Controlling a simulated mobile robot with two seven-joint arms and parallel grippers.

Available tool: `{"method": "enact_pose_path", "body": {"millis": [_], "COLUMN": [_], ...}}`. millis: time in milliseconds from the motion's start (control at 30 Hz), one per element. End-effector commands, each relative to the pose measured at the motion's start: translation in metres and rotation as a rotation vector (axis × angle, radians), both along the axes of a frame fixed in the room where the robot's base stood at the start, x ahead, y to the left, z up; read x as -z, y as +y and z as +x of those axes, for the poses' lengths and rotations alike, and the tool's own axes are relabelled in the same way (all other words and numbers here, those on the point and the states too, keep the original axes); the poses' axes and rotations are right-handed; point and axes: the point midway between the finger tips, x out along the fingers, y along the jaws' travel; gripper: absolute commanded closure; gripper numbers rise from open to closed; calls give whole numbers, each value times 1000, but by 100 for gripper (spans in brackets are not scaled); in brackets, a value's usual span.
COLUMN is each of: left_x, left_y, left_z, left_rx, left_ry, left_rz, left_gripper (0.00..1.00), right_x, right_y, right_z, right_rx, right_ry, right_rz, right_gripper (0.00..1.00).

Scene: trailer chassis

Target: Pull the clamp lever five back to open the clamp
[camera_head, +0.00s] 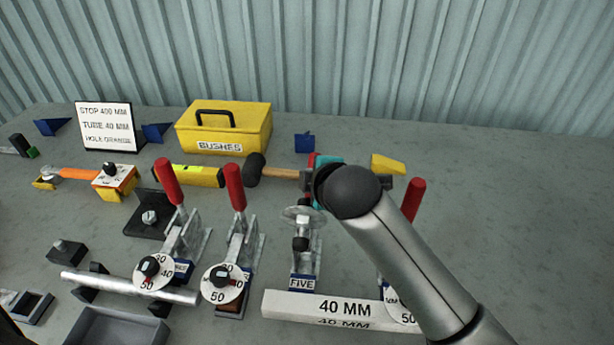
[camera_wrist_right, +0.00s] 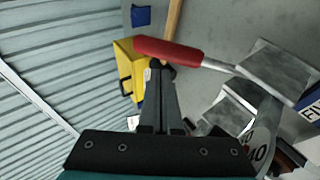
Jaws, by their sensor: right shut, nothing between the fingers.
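Clamp five (camera_head: 302,250) stands in the middle of the bench, with a blue plate reading FIVE (camera_head: 302,284) at its foot. In the head view most of its lever is hidden behind my right arm; only a small red bit (camera_head: 311,160) shows beside the teal gripper body. In the right wrist view a red lever handle (camera_wrist_right: 170,52) on a metal shank lies across the fingertips of my right gripper (camera_wrist_right: 158,68). The fingers are shut with nothing between them, close to the handle; I cannot tell if they touch it. My left gripper is not in view.
Two clamps with upright red levers (camera_head: 168,182) (camera_head: 236,187) stand to the left. Another red lever (camera_head: 413,200) stands right of my arm. A 40 MM block (camera_head: 325,306) lies in front. A yellow BUSHES box (camera_head: 224,130) and a hammer (camera_head: 256,168) are behind.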

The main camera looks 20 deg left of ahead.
Motion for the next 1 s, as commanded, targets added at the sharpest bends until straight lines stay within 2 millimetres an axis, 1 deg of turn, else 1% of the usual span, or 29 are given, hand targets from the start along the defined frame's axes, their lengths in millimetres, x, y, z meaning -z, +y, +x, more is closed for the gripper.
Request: {"method": "enact_pose_path", "body": {"millis": [33, 100, 567, 767, 1000], "left_x": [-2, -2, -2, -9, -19], "left_y": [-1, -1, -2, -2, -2], "left_z": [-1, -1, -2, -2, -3], "left_rx": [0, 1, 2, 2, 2], "left_ry": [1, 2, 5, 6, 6], "left_rz": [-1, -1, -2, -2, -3], "left_gripper": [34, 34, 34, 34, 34], "right_x": [3, 4, 0, -12, -35], "right_y": [2, 2, 1, -9, -28], "right_z": [-1, 1, 1, -10, -32], "right_rx": [-6, -6, -6, -6, -4], "right_ry": [13, 15, 10, 8, 6], "right_rz": [-2, -1, 3, 4, 3], "right_gripper": [100, 100, 100, 100, 100]}}
